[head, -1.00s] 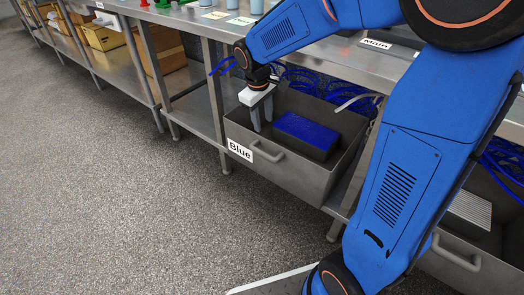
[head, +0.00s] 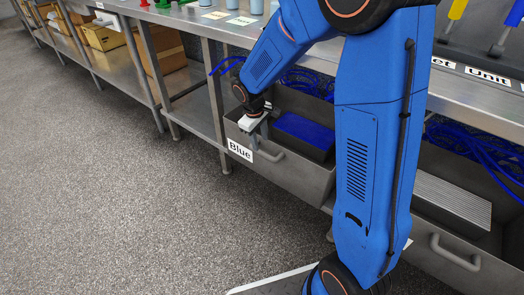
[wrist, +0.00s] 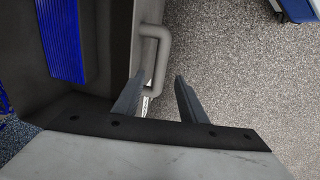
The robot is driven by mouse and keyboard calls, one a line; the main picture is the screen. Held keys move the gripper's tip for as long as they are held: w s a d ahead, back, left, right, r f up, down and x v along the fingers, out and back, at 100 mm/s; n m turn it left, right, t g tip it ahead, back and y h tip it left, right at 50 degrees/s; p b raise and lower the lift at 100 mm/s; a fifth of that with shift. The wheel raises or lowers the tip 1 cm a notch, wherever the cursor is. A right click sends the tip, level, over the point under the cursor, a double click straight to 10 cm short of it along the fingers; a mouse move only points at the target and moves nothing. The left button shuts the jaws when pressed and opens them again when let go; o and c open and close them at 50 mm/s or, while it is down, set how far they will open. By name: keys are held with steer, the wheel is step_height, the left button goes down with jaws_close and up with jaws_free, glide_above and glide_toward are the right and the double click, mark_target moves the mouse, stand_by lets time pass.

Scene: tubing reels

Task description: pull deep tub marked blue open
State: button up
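The deep grey tub marked Blue (head: 300,178) sits under the bench with its front jutting out. Its white label (head: 240,150) is on the front left, beside a grey bar handle (head: 270,155). My gripper (head: 256,140) is at the tub's front rim by the handle, pointing down. In the wrist view, my gripper (wrist: 158,90) has its two fingers spread apart. The handle (wrist: 160,50) runs between and beyond them, with its near end close to the left finger. I cannot tell whether they touch. A blue-topped block (head: 304,130) lies inside the tub.
Another grey tub (head: 430,230) with a handle and blue tubing stands to the right, partly behind my arm. A steel bench leg (head: 213,100) stands left of the Blue tub. The speckled floor (head: 120,210) in front is clear.

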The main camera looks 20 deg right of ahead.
mark_target(262, 152)
steer(key=f, duration=0.4)
steer(key=d+f, duration=0.1)
steer(key=f, duration=0.2)
steer(key=shift+w, duration=0.35)
jaws_close()
